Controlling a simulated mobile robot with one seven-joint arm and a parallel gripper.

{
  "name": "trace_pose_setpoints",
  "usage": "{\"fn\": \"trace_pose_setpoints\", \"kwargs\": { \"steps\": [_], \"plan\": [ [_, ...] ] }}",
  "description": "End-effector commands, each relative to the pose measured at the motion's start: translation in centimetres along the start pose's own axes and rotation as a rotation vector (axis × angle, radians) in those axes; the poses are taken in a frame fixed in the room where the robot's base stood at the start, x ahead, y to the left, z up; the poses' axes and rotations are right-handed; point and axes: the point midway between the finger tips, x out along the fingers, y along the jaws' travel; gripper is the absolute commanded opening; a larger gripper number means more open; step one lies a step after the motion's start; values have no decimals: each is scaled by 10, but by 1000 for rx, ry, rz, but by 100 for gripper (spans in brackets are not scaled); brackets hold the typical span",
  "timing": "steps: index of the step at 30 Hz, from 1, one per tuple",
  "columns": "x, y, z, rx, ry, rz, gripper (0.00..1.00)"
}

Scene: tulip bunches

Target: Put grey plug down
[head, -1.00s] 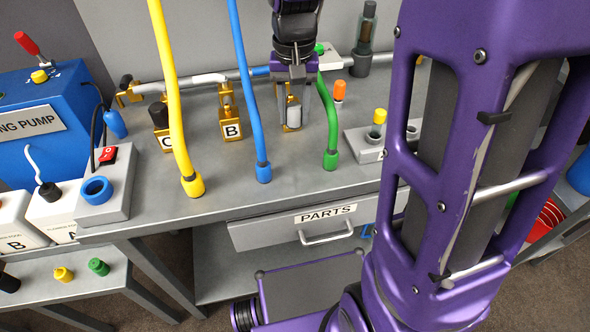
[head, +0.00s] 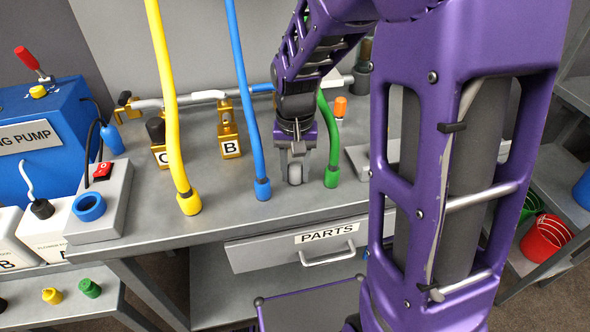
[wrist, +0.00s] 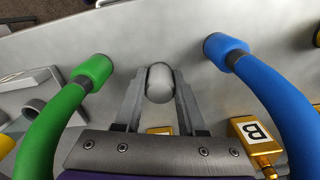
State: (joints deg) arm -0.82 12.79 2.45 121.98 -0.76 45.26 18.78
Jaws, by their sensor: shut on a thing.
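The grey plug (head: 295,173) is a short rounded cylinder between the fingers of my gripper (head: 295,168). My gripper is shut on it near the front part of the workbench (head: 232,196), between the blue hose and the green hose. In the wrist view the plug (wrist: 159,83) shows upright between both fingertips of my gripper (wrist: 160,88). Whether its lower end touches the bench top is hidden.
The blue hose (head: 262,187) hangs just left of my gripper and the green hose (head: 332,175) just right. A yellow hose (head: 188,200) is farther left. Gold valves, one marked B (head: 230,147), stand behind. Bare bench lies in front, above the PARTS drawer (head: 290,245).

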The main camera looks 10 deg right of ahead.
Motion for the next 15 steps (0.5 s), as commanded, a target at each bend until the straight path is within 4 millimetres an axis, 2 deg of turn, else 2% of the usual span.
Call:
{"fn": "trace_pose_setpoints", "kwargs": {
  "steps": [7,8,12,15],
  "plan": [
    [4,0,0,0,0,0,0],
    [3,0,0,0,1,0,45],
    [3,0,0,0,0,0,69],
    [3,0,0,0,0,0,69]
  ]
}}
